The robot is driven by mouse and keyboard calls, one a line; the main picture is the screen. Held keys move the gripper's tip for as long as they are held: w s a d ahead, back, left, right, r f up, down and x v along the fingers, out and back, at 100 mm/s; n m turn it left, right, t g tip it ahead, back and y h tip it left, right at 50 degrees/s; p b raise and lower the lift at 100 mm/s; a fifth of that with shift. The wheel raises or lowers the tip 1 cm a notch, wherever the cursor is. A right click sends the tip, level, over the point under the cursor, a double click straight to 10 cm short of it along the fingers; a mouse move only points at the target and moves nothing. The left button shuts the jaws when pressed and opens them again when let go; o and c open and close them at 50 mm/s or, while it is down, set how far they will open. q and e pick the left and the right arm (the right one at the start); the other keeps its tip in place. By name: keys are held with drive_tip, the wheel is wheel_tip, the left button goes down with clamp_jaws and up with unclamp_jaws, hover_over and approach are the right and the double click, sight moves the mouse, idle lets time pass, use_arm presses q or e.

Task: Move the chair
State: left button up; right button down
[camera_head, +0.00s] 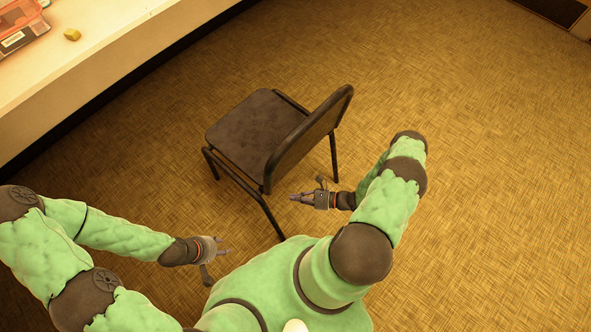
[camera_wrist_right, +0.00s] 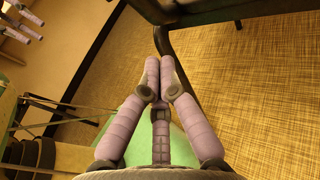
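The chair (camera_head: 253,131) stands upright on the floor, with a dark seat, a dark backrest and thin legs. In the head view its backrest (camera_head: 311,134) faces right, towards my right arm. A dark part of it (camera_wrist_right: 213,12) crosses the top of the right wrist view. My left gripper (camera_head: 226,246) is open and empty, to the left of the nearest leg (camera_head: 272,217).
A pale counter (camera_head: 97,55) runs along the upper left, holding an orange box (camera_head: 18,24) and a small yellow block (camera_head: 72,34). The patterned floor (camera_head: 470,150) is clear to the right of and behind the chair. A dark mat or panel (camera_head: 552,9) lies at the far upper right.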

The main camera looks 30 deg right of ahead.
drive_tip(key=d+f+m+t+h+b, duration=0.2)
drive_tip(key=d+f+m+t+h, duration=0.15)
drive_tip(key=d, duration=0.35)
drive_tip(key=d+f+m+t+h+b, duration=0.1)
drive_tip(key=d+f+m+t+h, duration=0.2)
drive_tip(key=d, duration=0.4)
use_arm(q)
wheel_tip(320, 180, down, 5)
drive_tip(key=shift+w+a+r, duration=0.1)
drive_tip(key=shift+r, duration=0.05)
use_arm(e)
drive_tip(key=x, duration=1.3)
drive_tip(key=shift+w+r+t+h, duration=0.35)
drive_tip(key=shift+r, duration=0.25)
